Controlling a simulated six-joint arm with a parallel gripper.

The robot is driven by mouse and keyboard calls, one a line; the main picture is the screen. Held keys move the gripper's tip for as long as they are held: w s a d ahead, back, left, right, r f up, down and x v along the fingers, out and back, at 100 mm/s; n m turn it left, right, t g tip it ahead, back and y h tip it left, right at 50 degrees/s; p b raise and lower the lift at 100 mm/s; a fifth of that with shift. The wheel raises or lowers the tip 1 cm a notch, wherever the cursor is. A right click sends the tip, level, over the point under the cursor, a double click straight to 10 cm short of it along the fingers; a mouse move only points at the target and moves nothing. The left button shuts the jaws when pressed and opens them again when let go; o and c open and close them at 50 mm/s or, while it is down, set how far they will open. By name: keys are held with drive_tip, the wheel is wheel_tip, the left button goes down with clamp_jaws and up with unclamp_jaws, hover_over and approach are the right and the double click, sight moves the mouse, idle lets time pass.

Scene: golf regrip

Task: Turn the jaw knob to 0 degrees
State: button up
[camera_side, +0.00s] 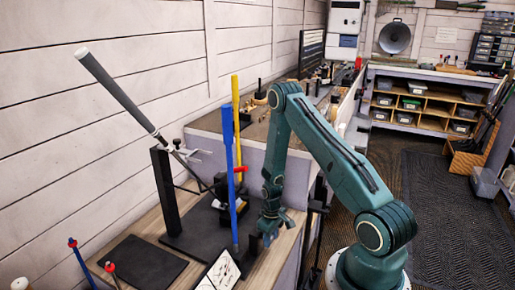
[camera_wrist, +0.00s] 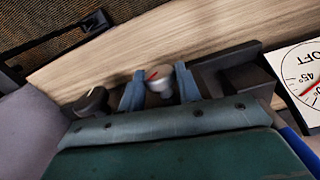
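My gripper (camera_side: 268,229) points down at the front of the bench, low beside the dark base of the club stand. In the wrist view its two blue fingers (camera_wrist: 159,86) stand apart, one on each side of a round grey knob (camera_wrist: 158,75) with a red mark on top. The fingers sit very close to the knob; I see no clear grip on it. The lower part of the knob is hidden by my gripper. A black knob (camera_wrist: 91,101) with a pale mark lies left of the fingers. I cannot tell from any label which knob is the jaw knob.
A white loft dial card (camera_wrist: 303,72) with a red needle lies to the right; it also shows in the side view (camera_side: 219,272). A dark block (camera_wrist: 228,66) is close to the right finger. A blue post (camera_side: 231,175) and yellow post (camera_side: 236,120) rise nearby. A club (camera_side: 125,98) leans in the stand.

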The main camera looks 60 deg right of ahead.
drive_tip(key=shift+a+f+h, duration=0.1)
drive_tip(key=shift+a+h, duration=0.05)
drive_tip(key=shift+h, duration=1.45)
drive_tip(key=o, duration=1)
drive_tip(key=shift+c, duration=0.2)
drive_tip(key=v, duration=1.4)
